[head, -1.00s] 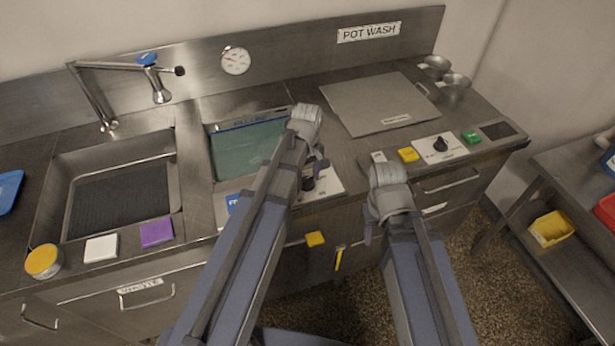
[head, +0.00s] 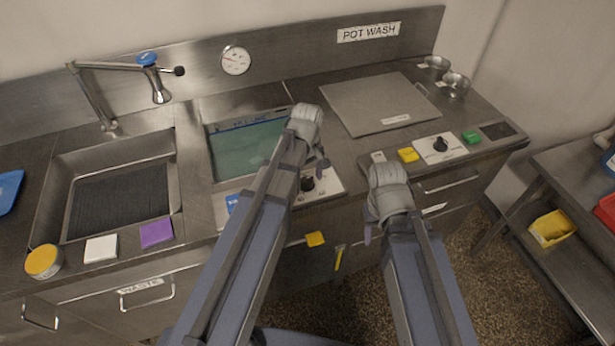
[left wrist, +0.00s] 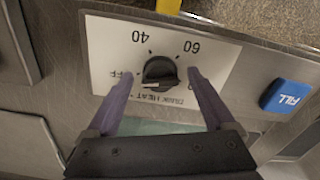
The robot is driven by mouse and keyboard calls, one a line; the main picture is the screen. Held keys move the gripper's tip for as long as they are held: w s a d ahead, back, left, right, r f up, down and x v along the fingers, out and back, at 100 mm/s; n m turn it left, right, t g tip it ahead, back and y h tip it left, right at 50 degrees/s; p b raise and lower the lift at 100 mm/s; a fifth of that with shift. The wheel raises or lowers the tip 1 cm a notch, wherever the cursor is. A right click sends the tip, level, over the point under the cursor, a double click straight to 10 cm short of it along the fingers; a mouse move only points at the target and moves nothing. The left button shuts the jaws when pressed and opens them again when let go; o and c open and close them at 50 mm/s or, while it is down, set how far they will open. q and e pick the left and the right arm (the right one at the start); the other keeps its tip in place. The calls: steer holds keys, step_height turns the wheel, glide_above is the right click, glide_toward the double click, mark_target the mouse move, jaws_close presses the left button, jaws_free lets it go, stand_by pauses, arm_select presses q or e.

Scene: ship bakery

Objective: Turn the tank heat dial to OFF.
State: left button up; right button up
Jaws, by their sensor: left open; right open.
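The black tank heat dial (left wrist: 160,72) sits on a white plate (left wrist: 105,55), seen upside down in the left wrist view with 40, 60 and a partly hidden OFF. A pale mark on the dial points left, towards the OFF lettering. My left gripper (left wrist: 161,88) is open, one purple finger on each side of the dial, with visible gaps; contact is not evident. In the head view the dial (head: 307,184) shows beside my left gripper (head: 314,168), whose arm hides part of the plate. My right gripper (head: 368,232) is open and empty before the counter front.
A blue FILL button (left wrist: 287,95) is beside the plate. A second black dial (head: 440,145) is on the right panel, between yellow (head: 408,155) and green (head: 471,137) buttons. A yellow handle (head: 315,239) sticks out below the counter. The water tank (head: 235,155) lies behind.

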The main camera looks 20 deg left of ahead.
mark_target(307, 179)
arm_select(q)
steer(key=shift+r, duration=0.15)
step_height(307, 179, up, 8)
steer(key=p, duration=0.7)
steer(key=shift+f+p, duration=0.2)
steer(key=shift+p, duration=0.2)
steer(key=shift+s+d+f, duration=0.1)
steer(key=s+d+f+m+y+b, duration=0.1)
steer(key=s+d+f+m+b, duration=0.2)
steer(key=s+d+m, duration=0.6)
steer(key=s+m, duration=0.4)
steer(key=s, duration=0.1)
steer(key=shift+d+m, duration=0.4)
